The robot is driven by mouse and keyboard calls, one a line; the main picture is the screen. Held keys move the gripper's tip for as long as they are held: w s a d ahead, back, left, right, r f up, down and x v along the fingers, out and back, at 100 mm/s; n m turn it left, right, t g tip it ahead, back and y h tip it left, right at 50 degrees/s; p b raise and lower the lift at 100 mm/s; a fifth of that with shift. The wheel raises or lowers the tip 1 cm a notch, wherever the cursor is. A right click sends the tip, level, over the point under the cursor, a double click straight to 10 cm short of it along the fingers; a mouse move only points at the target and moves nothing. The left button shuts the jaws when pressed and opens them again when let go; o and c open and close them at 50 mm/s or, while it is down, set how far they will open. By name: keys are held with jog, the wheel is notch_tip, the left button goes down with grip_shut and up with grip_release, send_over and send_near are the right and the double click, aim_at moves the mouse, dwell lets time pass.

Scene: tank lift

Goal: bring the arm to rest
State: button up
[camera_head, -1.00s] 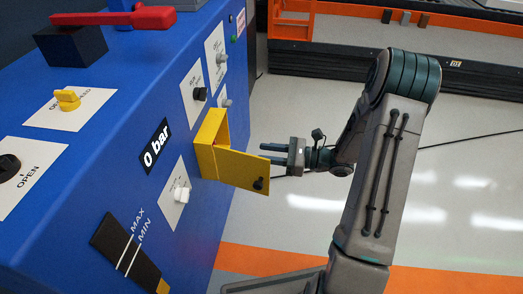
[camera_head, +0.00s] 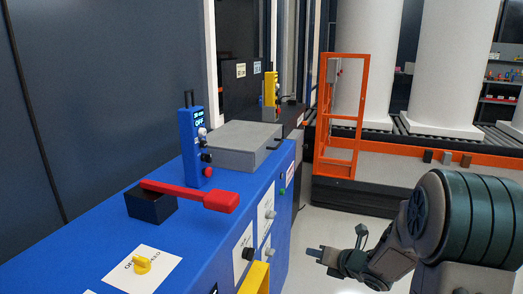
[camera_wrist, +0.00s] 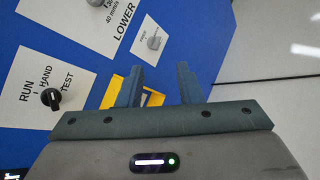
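My gripper (camera_head: 316,252) is at the lower right of the head view, off the right side of the blue console (camera_head: 95,253). In the wrist view my gripper (camera_wrist: 158,84) has its two fingers apart with nothing between them. The yellow box (camera_head: 255,279) on the console's side is near the gripper, cut off by the head view's lower edge. It also shows in the wrist view (camera_wrist: 112,92), partly hidden behind a finger. My arm rises at the right edge of the head view.
On the console stand a red-handled lever (camera_head: 195,195), a blue handheld unit (camera_head: 193,150) and a grey case (camera_head: 235,146). A RUN/HAND/TEST knob (camera_wrist: 50,98) sits on the panel. An orange frame (camera_head: 341,118) and white tanks stand behind. Clear floor lies right of the console.

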jog(key=s+d+r+m+g+h+p, duration=0.1)
jog(key=s+d+r+m+h+p, duration=0.2)
jog(key=r+m, duration=0.35)
jog(key=s+r+m+h+p, duration=0.2)
jog(key=r+m+p, duration=0.4)
jog(key=r, duration=0.2)
jog(key=s+d+r+m+g+h+p, duration=0.1)
jog(key=s+d+r+m+h+p, duration=0.2)
jog(key=r+m, duration=0.4)
jog(key=s+a+r+m+g+y+p, duration=0.1)
jog(key=s+a+r+m+g+p, duration=0.1)
jog(key=s+a+r+m+p, duration=0.2)
jog(key=s+a+r+m+g+p, duration=0.3)
jog(key=s+r+m+p, duration=0.5)
jog(key=s+m, duration=0.3)
jog(key=s+r, duration=0.1)
jog(key=s, duration=0.3)
jog(key=shift+s+a+r+m+g+y+p, duration=0.15)
jog(key=shift+s+a+m+g+y+p, duration=0.15)
jog(key=shift+s+a+m+y+p, duration=0.1)
